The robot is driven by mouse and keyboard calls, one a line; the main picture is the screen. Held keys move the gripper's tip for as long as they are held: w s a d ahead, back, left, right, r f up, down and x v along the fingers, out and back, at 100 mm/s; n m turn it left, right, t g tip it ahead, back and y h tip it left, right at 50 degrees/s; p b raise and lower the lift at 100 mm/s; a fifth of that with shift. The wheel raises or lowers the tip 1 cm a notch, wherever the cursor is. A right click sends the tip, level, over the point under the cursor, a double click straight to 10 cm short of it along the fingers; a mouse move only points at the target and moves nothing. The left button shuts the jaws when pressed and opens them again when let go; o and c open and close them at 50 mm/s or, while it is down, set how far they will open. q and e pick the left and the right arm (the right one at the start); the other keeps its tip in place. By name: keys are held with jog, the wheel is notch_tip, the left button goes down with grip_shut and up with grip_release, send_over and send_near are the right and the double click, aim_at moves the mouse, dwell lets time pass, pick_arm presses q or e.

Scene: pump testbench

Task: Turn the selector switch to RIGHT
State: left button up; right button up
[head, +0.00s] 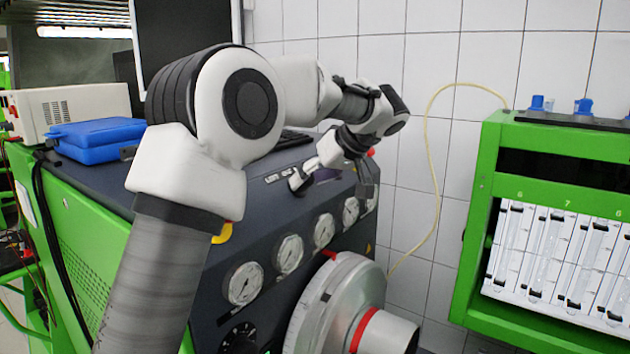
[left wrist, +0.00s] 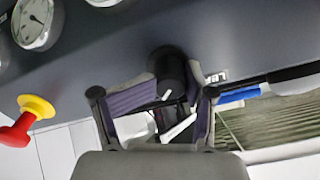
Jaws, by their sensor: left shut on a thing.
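The selector switch is a black round knob (left wrist: 172,70) on the dark panel, at the top middle of the left wrist view. My left gripper (left wrist: 170,92) is shut on it, one purple-padded finger on each side. Which way the switch points cannot be read. In the head view my left gripper (head: 366,182) is at the panel's far right end, and the switch is hidden there. My right gripper is not in view.
A red emergency button (left wrist: 14,131) with a yellow collar sticks out near the gripper. Several gauges (head: 289,254) line the panel front. A large pale handwheel-like part (head: 335,310) projects below them. A green flowmeter frame (head: 480,200) stands right. A blue case (head: 97,140) lies on the bench.

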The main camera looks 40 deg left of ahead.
pick_arm(q)
jog(key=shift+s+m, duration=0.1)
jog(key=shift+m, duration=1.1)
jog(key=shift+c, duration=0.2)
jog(key=o, duration=0.8)
jog(key=shift+r, duration=0.1)
jog(key=shift+o, duration=0.2)
jog(key=shift+s+a, duration=0.2)
jog(key=shift+s, duration=0.15)
jog(key=shift+w, duration=0.1)
jog(key=shift+d, duration=0.1)
